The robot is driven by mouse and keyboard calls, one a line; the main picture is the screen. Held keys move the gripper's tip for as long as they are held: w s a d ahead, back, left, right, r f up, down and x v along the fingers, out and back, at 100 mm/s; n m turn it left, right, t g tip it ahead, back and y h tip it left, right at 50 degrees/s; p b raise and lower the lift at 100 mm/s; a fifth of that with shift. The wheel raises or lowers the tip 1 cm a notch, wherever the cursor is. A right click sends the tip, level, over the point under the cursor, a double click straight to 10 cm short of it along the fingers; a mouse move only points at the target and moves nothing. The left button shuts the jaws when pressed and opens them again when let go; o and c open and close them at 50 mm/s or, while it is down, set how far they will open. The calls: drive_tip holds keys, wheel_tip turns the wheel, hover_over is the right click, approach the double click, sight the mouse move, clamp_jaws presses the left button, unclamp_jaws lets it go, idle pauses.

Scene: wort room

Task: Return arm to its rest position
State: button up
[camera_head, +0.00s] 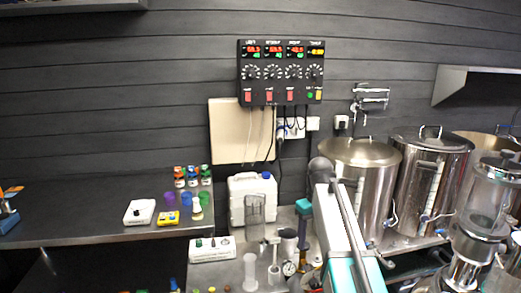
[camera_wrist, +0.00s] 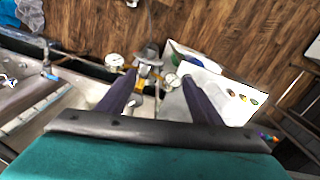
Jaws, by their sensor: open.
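My gripper (camera_wrist: 158,80) shows in the wrist view with its two dark fingers spread apart. Nothing is held between them. Beyond the fingers are a metal fitting (camera_wrist: 148,58), a round gauge (camera_wrist: 114,60) and a white panel or box (camera_wrist: 232,95), with a wooden floor further off. I cannot tell whether a finger touches any of them. In the head view my arm rises from the bottom edge, right of centre, in front of the bench and the steel kettles. My gripper cannot be made out there.

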drive_tip(key=s+f+g, duration=0.2)
drive_tip(key=s+f, duration=0.3)
drive_tip(key=f, duration=0.6)
drive_tip(key=s+f+g, duration=0.1)
drive_tip(key=s+f, duration=0.5)
drive_tip(key=f, duration=0.4)
drive_tip(key=s+f+g, duration=0.2)
drive_tip(key=s+f, duration=0.3)
drive_tip(key=f, duration=0.6)
drive_tip(key=s+f+m, duration=0.2)
drive_tip(key=s+f, duration=0.8)
drive_tip(key=s, duration=0.3)
drive_tip(key=s+f+m, duration=0.2)
drive_tip(key=s+f, duration=0.8)
drive_tip(key=s, duration=0.4)
drive_tip(key=shift+f+m+g, duration=0.15)
drive_tip(key=shift+m+g, duration=0.15)
drive_tip(key=shift+g, duration=0.1)
drive_tip(key=shift+s+a, duration=0.1)
drive_tip(key=shift+a, duration=0.05)
